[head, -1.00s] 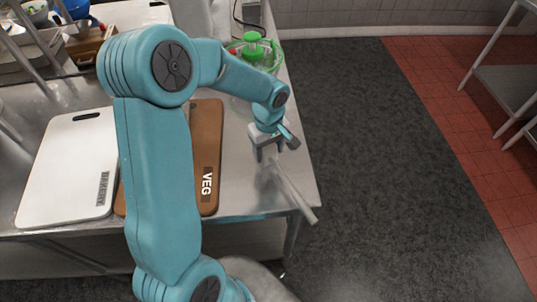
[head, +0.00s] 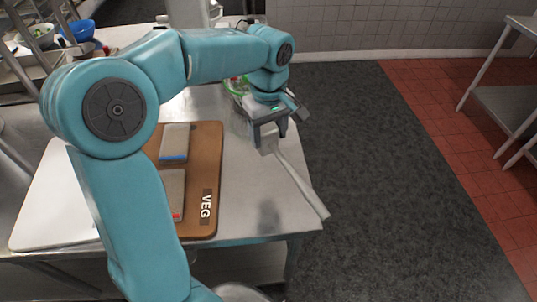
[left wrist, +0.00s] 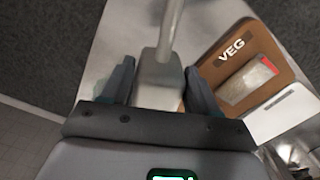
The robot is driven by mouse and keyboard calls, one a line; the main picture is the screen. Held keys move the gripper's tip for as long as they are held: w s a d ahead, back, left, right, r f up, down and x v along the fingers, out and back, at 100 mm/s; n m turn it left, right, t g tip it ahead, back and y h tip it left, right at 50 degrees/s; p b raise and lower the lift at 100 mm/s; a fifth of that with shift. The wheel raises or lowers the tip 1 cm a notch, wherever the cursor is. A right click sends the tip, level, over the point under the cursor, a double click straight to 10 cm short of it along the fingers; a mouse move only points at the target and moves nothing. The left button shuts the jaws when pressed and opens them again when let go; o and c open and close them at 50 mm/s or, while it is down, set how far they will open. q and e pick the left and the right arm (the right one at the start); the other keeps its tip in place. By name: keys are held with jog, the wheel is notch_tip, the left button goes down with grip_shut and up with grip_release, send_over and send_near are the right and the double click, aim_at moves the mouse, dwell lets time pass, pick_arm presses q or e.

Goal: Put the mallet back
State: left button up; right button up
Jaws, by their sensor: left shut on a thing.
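My left gripper (head: 268,132) is shut on the mallet, a grey metal tool. The gripper grips the mallet's blocky head, and its pale handle (head: 302,188) slants down to the right, past the table's right edge. A dark shadow lies on the steel below, so the mallet appears held above the tabletop. In the left wrist view the mallet's head (left wrist: 158,78) sits between the two fingers and the handle points away toward the top. My right gripper is not in view.
A green-rimmed container stands behind my gripper. The steel table (head: 240,200) is clear right of the boards.

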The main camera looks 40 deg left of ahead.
pick_arm(q)
notch_tip(320, 180, up, 4)
jog(key=shift+r, duration=0.25)
jog(key=shift+s+r+m, duration=0.15)
jog(key=shift+r+m, duration=0.15)
jog(key=shift+r, duration=0.1)
jog(key=shift+w+a+r+m, duration=0.15)
jog(key=shift+a+r, duration=0.05)
jog(key=shift+r, duration=0.25)
jog(key=shift+w+a+r+m, duration=0.15)
jog(key=shift+a+r, duration=0.05)
jog(key=shift+r, duration=0.2)
jog(key=w+a+f+n+b, duration=0.1)
jog(key=w+a+b, duration=0.15)
jog(key=a, duration=0.65)
jog(key=f, duration=2)
jog(key=shift+w+a+f, duration=0.15)
jog(key=shift+a+f, duration=0.1)
jog(key=shift+f, duration=0.05)
